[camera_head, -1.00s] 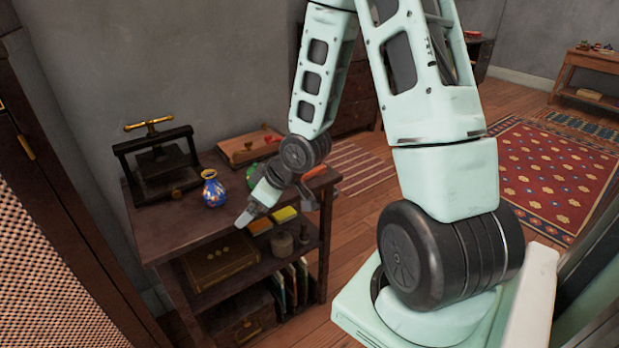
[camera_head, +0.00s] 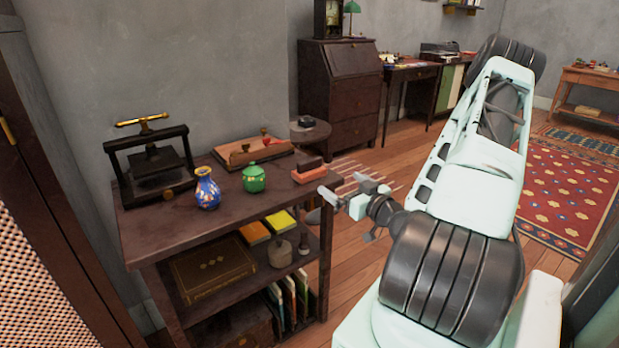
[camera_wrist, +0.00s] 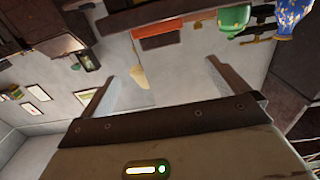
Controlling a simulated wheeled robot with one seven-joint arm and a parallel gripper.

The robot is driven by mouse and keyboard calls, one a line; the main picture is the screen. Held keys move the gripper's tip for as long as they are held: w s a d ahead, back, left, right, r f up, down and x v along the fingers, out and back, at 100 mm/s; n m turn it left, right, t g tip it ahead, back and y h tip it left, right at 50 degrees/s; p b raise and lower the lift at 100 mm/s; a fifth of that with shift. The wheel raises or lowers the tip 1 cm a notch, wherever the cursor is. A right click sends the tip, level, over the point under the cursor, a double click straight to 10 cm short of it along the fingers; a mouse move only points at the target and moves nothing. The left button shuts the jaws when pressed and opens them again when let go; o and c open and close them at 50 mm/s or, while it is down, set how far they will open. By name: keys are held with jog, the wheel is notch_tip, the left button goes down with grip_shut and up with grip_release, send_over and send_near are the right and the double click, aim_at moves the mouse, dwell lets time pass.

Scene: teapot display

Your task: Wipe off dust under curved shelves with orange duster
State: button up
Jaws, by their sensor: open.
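My gripper (camera_head: 345,188) is in the head view, just right of the wooden shelf unit's (camera_head: 170,225) right end. In the wrist view its two fingers (camera_wrist: 162,68) are apart with nothing between them. An orange block-like thing (camera_head: 309,175) lies at the right end of the unit's top, close to the fingers, with a dark piece beside it. An orange-red strip also shows in the wrist view (camera_wrist: 165,40). I cannot tell whether it is the duster. I cannot make out curved shelves or dust.
On the unit's top stand a black press (camera_head: 150,165), a blue vase (camera_head: 207,188), a green pot (camera_head: 254,178) and a wooden box (camera_head: 252,150). Books and a stone-like jar (camera_head: 280,252) fill the shelves below. A bureau (camera_head: 342,95) stands behind. A red rug (camera_head: 565,195) lies right.

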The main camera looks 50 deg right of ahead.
jog(key=p, duration=0.1)
send_near(312, 164)
jog(key=x, duration=0.5)
jog(key=shift+w+a+f, duration=0.1)
jog(key=shift+w+f, duration=0.05)
jog(key=shift+x, duration=2.9)
jog(key=c, duration=1.1)
notch_tip(312, 164, up, 10)
jog(key=shift+f+p, duration=0.1)
jog(key=shift+p, duration=0.75)
jog(key=shift+o, duration=1)
